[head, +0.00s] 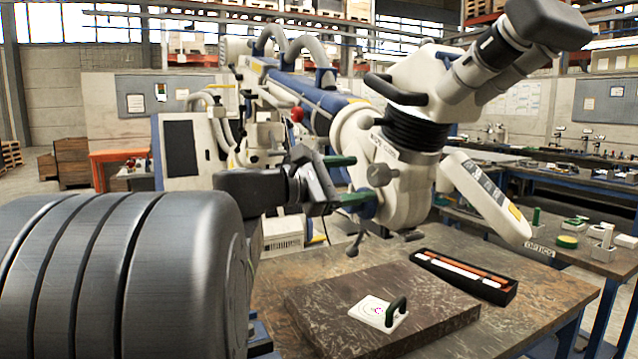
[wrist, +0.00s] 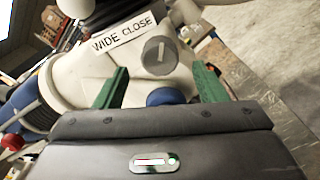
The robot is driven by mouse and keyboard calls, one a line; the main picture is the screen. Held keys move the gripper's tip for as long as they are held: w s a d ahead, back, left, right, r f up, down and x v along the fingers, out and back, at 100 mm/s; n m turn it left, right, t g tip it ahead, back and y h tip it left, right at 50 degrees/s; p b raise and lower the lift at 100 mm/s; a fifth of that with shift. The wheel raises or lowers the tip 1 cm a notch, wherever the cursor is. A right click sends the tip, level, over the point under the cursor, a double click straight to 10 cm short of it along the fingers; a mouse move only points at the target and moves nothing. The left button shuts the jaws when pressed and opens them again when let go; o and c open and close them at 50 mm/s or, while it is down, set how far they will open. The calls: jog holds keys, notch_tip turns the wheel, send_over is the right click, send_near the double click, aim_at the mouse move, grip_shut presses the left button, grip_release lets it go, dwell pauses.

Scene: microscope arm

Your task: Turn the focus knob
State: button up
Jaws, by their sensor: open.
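The microscope head (head: 395,165) is cream white and hangs from a thick arm above the table. A grey round knob (head: 381,174) sticks out of its side. In the wrist view the knob (wrist: 159,55) bears a pale line and sits beside a "WIDE CLOSE" label (wrist: 124,33). My gripper (head: 354,180) is open, with green fingers pointing at the microscope just left of the knob. In the wrist view my gripper (wrist: 161,76) has one finger on each side of the knob in the picture, with nothing held. The knob looks a little beyond the fingertips; contact cannot be told.
A blue round part (wrist: 165,97) shows low between the fingers. Below are a dark stone slab (head: 420,318) with a small white handled plate (head: 378,312), and a black tray (head: 464,276) of rods. The eyepieces (head: 500,55) and a white side arm (head: 485,197) jut out to the right.

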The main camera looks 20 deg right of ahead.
aim_at(371, 176)
jog(key=a, duration=0.7)
jog(key=shift+s+a, duration=0.15)
jog(key=shift+s, duration=0.15)
jog(key=d, duration=0.9)
jog(key=w+d, duration=0.1)
jog(key=d, duration=0.3)
jog(key=shift+w+d, duration=0.1)
jog(key=shift+d, duration=0.25)
